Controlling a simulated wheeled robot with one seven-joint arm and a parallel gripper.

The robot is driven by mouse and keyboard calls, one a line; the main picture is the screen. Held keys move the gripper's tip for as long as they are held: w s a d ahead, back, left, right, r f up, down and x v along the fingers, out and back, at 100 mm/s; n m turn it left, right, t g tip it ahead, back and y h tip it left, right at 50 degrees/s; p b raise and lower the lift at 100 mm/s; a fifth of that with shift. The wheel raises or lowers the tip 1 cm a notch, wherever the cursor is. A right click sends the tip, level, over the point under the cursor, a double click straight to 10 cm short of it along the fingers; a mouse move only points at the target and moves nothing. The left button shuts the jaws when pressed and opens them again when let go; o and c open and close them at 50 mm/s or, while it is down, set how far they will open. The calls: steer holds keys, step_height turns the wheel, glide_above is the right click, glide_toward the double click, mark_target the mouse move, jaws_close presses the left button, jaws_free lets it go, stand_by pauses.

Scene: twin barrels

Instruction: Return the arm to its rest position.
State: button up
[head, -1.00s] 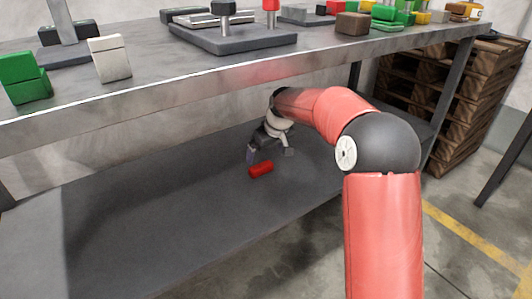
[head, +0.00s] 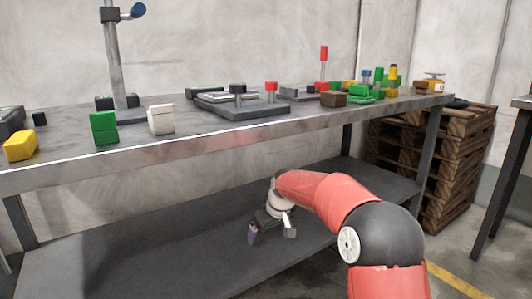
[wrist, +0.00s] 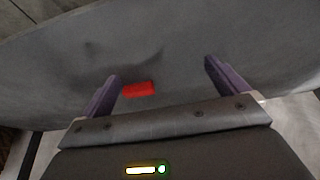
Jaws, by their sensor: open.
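My gripper (head: 271,232) hangs over the lower shelf (head: 140,262) of the workbench, under its top. In the wrist view my gripper (wrist: 164,80) has its two purple fingers wide apart, with nothing held between them. A small red block (wrist: 139,89) lies on the shelf surface, seen between the fingers, nearer the left one. The gripper looks apart from the block. In the head view the red block cannot be seen now. My red arm reaches in from the lower right.
The bench top (head: 150,142) carries a white block (head: 160,119), a green block (head: 103,128), a yellow block (head: 20,146) and a grey fixture (head: 240,106) above my arm. A bench leg (head: 431,150) and stacked wooden pallets (head: 405,160) stand at right. Open floor lies at lower right.

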steer(key=s+d+r+m+h+p, duration=0.1)
steer(key=s+d+r+p, duration=0.15)
steer(key=s+r, duration=0.4)
steer(key=s+d+r+m+t+p, duration=0.1)
steer(key=s+d+r, duration=0.2)
steer(key=s+r, duration=0.3)
steer(key=s+d+r+m+h+p, duration=0.1)
steer(key=s+d+r+p, duration=0.2)
steer(key=s, duration=0.4)
steer(key=s+d+r+m+p, duration=0.1)
steer(key=s+d+m+p, duration=0.1)
steer(key=s, duration=0.8)
steer(key=s+d+r+m+t+p, duration=0.1)
steer(key=s+d, duration=0.3)
steer(key=s, duration=0.6)
steer(key=shift+m+p, duration=0.4)
